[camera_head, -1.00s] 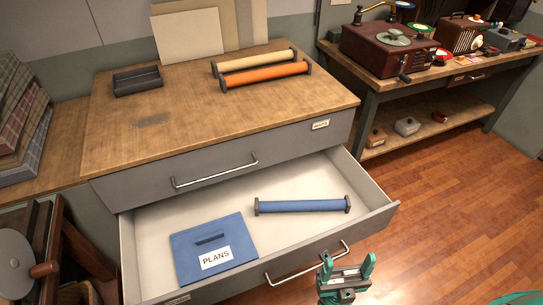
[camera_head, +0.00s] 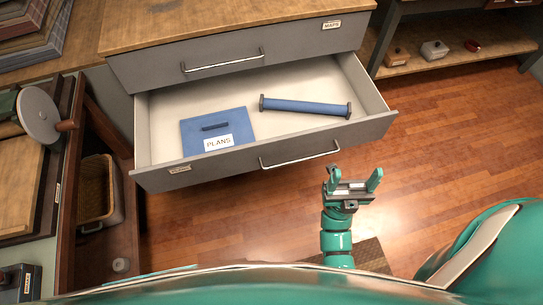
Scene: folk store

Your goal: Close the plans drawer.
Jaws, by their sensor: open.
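The plans drawer (camera_head: 361,134) is pulled out from the grey cabinet. Its front carries a small label (camera_head: 180,169) at the left and a metal bar handle (camera_head: 300,158). Inside lie a blue folder (camera_head: 188,138) marked PLANS and a blue tube (camera_head: 305,107) with dark end caps. My gripper (camera_head: 353,178) is open and empty. In the picture it is just below and right of the handle's right end, in front of the drawer front and apart from it.
The drawer above, labelled MAPS (camera_head: 331,25), is shut, with its own handle (camera_head: 222,61). A dark wooden stand with a wicker basket (camera_head: 97,190) is at the left. A low shelf (camera_head: 455,65) stands at the back right. Wooden floor (camera_head: 450,135) is clear to the right.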

